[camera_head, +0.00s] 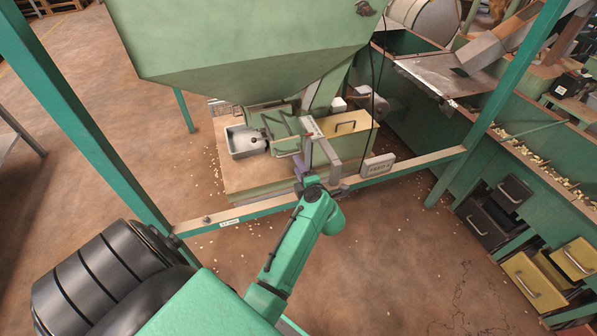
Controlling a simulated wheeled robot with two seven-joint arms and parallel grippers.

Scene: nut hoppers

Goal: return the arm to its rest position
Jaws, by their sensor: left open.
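My green left arm comes in from the bottom left and reaches up to the middle of the view. Its left gripper (316,168) is open, at the front beam of the frame, just before the machinery under the hopper. I see nothing held between the fingers, though they are small and partly hidden by the wrist. My right gripper is not in view.
A large green hopper (240,50) hangs above a wooden platform (228,179) with a grey metal tray (242,147). A green frame beam (415,163) crosses in front. Green workbenches with drawers (535,283) stand right. Open floor (390,260) lies between.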

